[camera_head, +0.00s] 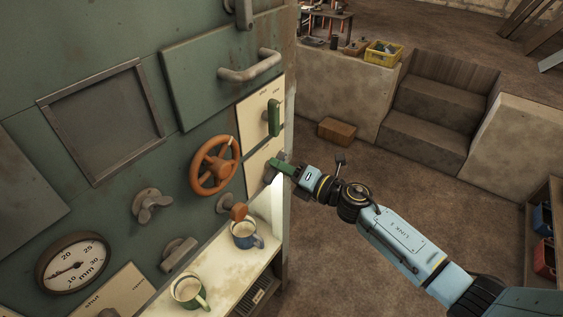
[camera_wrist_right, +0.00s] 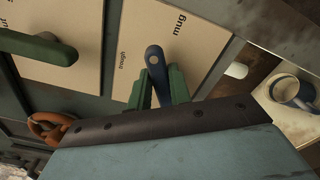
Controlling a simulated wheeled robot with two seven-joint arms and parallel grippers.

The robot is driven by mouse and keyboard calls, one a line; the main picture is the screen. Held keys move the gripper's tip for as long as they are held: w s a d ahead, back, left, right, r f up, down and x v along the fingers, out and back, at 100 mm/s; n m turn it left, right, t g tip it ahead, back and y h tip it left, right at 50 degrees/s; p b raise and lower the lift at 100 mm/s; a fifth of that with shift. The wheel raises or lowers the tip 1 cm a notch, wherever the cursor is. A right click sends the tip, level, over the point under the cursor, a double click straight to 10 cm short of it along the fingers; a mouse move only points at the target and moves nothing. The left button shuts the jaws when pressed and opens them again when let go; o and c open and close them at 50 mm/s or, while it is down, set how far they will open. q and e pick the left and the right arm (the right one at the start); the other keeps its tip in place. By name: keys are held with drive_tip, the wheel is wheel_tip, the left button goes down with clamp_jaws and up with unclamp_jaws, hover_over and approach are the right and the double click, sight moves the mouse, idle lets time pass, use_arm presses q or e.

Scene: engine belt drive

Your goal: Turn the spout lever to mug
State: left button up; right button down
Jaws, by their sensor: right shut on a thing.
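In the head view the right gripper (camera_head: 283,167) is at the panel's right edge and hides most of the lever. My left gripper is out of view.
An orange handwheel (camera_head: 214,165) and a green handle (camera_head: 273,118) are close to my right gripper. Open floor lies right of the panel.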

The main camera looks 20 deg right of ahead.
drive_tip(key=m, duration=0.2)
drive_tip(key=m+p, duration=0.1)
drive_tip(key=m, duration=0.1)
drive_tip(key=m+p, duration=0.1)
drive_tip(key=m, duration=0.1)
drive_tip(key=shift+f, duration=0.25)
drive_tip(key=shift+m, duration=0.3)
drive_tip(key=c, duration=1.3)
unclamp_jaws()
drive_tip(key=shift+d, duration=0.1)
drive_tip(key=shift+b+v, duration=0.6)
drive_tip(key=shift+v, duration=6.05)
